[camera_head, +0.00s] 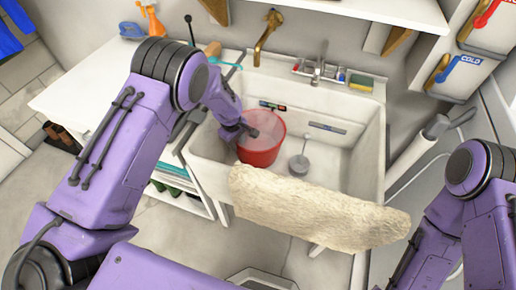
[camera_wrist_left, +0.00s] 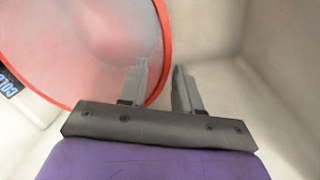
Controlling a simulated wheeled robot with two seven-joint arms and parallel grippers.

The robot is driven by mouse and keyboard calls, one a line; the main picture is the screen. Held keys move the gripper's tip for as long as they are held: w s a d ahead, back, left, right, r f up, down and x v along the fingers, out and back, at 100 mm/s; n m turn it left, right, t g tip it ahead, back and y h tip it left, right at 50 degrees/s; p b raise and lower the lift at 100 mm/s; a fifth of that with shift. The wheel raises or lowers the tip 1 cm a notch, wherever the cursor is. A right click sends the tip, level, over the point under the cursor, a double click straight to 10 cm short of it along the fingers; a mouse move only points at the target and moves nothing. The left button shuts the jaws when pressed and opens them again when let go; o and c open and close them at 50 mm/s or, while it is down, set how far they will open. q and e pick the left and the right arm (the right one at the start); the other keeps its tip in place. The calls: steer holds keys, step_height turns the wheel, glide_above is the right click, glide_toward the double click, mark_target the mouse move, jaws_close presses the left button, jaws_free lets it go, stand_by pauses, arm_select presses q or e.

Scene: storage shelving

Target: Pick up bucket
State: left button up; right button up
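The red bucket (camera_head: 262,152) stands upright in the left part of the white sink (camera_head: 345,165). Its inside looks pale and hazy. My left gripper (camera_head: 248,131) is at the bucket's left rim in the head view. In the left wrist view my left gripper (camera_wrist_left: 162,66) has its fingers apart, with the bucket's red rim (camera_wrist_left: 166,35) passing between them. One finger is over the inside of the bucket and the other is outside, beside the sink wall. A gap shows between fingers and rim. My right arm is at the right; its gripper is out of view.
A cream fluffy cloth (camera_head: 315,207) hangs over the sink's front edge. A drain plug (camera_head: 299,164) stands right of the bucket. A brass tap (camera_head: 267,38) is above the back edge. A white counter (camera_head: 85,85) adjoins on the left. The sink's right side is free.

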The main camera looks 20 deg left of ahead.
mark_target(241, 151)
arm_select(q)
steer(key=shift+f, duration=0.45)
steer(key=f, duration=0.3)
steer(key=w+d+f, duration=0.1)
steer(key=f, duration=0.1)
steer(key=shift+f, duration=0.15)
jaws_close()
stand_by(0.8)
